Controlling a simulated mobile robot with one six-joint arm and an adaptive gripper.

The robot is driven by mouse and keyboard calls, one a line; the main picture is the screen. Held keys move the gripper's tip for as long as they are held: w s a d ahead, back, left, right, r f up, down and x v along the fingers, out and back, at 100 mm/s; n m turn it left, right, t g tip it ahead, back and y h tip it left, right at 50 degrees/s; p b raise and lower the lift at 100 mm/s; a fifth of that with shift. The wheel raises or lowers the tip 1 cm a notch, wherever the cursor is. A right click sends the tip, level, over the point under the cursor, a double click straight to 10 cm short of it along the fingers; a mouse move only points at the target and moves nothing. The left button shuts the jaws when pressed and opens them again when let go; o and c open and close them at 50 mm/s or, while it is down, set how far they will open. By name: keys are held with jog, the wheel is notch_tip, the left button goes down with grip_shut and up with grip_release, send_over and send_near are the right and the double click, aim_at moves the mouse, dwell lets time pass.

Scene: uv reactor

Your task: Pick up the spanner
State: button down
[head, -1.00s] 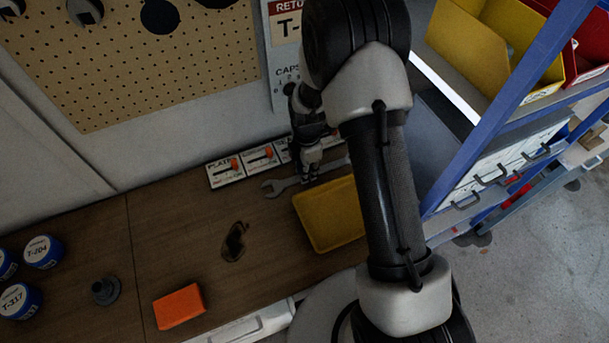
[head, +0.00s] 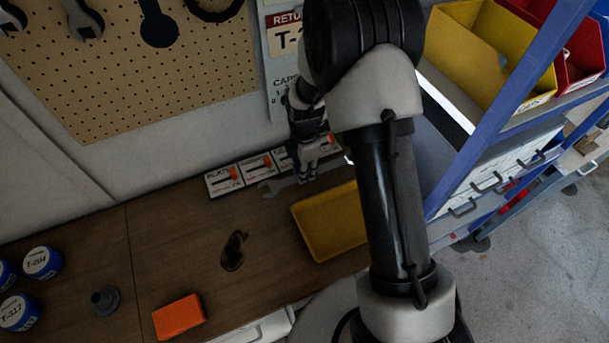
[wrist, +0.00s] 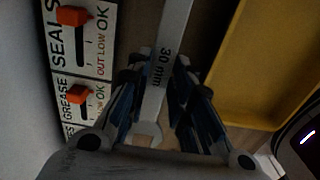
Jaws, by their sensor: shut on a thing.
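The grey spanner (head: 283,186) is by the wall at the back of the wooden bench, its open jaw pointing left in the head view. In the wrist view its shank (wrist: 173,30), marked "30 mm", runs between my fingers, with an open jaw near the palm. My gripper (head: 305,177) is shut on the shank; its fingers also show on both sides of it in the wrist view (wrist: 159,80). I cannot tell whether the spanner touches the bench. Part of it is hidden by my fingers and arm.
A yellow tray (head: 325,247) lies just in front of the spanner. Label cards with orange sliders (head: 224,180) line the wall behind. A blue-framed rack (head: 500,85) stands right.

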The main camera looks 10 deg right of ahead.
notch_tip(320, 180, up, 15)
jog(key=p, duration=0.2)
jog(key=shift+r, duration=0.2)
dwell(0.7)
